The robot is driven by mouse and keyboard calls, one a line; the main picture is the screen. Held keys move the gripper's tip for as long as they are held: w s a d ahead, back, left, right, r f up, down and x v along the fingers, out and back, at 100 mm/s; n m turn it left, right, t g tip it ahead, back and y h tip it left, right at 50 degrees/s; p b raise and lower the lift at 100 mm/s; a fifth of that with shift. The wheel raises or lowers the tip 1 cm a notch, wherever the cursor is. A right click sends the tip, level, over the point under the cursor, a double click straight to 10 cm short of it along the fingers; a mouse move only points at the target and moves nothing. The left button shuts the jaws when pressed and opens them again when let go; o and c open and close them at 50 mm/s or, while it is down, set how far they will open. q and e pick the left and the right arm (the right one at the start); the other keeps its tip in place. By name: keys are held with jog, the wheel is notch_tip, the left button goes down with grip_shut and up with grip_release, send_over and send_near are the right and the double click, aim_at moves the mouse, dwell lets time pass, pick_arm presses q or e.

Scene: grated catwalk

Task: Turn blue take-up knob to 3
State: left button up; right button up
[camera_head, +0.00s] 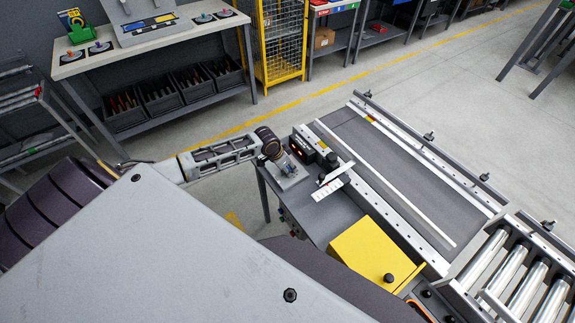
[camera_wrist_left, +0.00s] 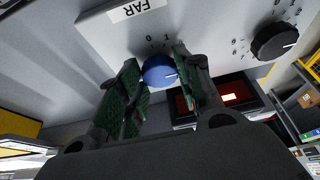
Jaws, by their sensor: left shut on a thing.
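The blue take-up knob (camera_wrist_left: 158,72) shows in the left wrist view on a pale panel, below the digits 0 and 1. A white pointer line on it points right, toward the right finger; the digits there are hidden. My left gripper (camera_wrist_left: 156,62) has its green-padded fingers on either side of the knob, shut on it. In the head view my left gripper (camera_head: 287,164) is at the small grey stand beside the conveyor, and the blue knob is not visible there. My right gripper is not in view.
A black knob (camera_wrist_left: 275,40) with its own digits sits right of the blue one. A FAR label (camera_wrist_left: 137,10) is on the panel. The belt conveyor (camera_head: 400,175), yellow cover (camera_head: 370,255) and rollers (camera_head: 525,280) lie to the right. A workbench (camera_head: 150,40) stands behind.

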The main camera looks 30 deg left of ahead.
pick_arm(q)
jog(key=o, duration=1)
jog(key=shift+o, duration=0.2)
jog(key=shift+r, duration=0.1)
jog(key=v, duration=1.2)
jog(key=shift+d, duration=0.1)
dwell(0.4)
